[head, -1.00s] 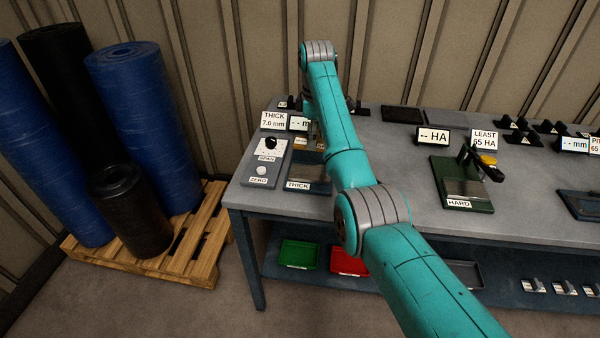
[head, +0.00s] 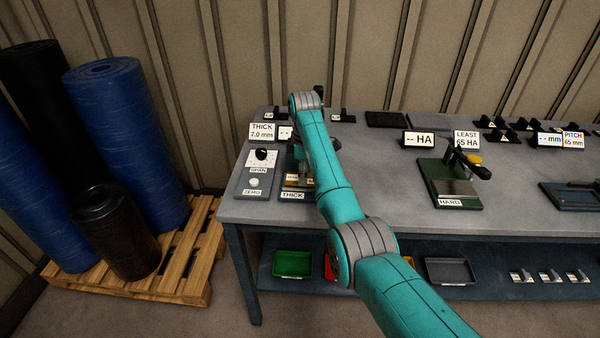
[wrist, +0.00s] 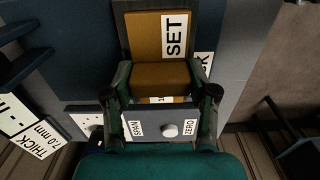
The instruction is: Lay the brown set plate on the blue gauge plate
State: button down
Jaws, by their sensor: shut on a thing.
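The brown set plate (wrist: 145,35) carries a white SET label in the wrist view. My gripper (wrist: 160,95) is shut on its raised brown block, with a dark finger on each side. In the head view, the blue gauge plate (head: 310,197) lies at the table's left end behind its THICK label. My gripper is over it, mostly hidden by my arm, with a bit of brown showing below. I cannot tell whether the set plate touches the gauge plate.
A grey control box (head: 257,172) with SPAN and ZERO knobs stands just left of the gauge plate. The green HARD stand (head: 450,185) is to the right, with bare tabletop between.

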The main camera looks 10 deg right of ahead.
jog(key=shift+c, duration=1.6)
grip_release()
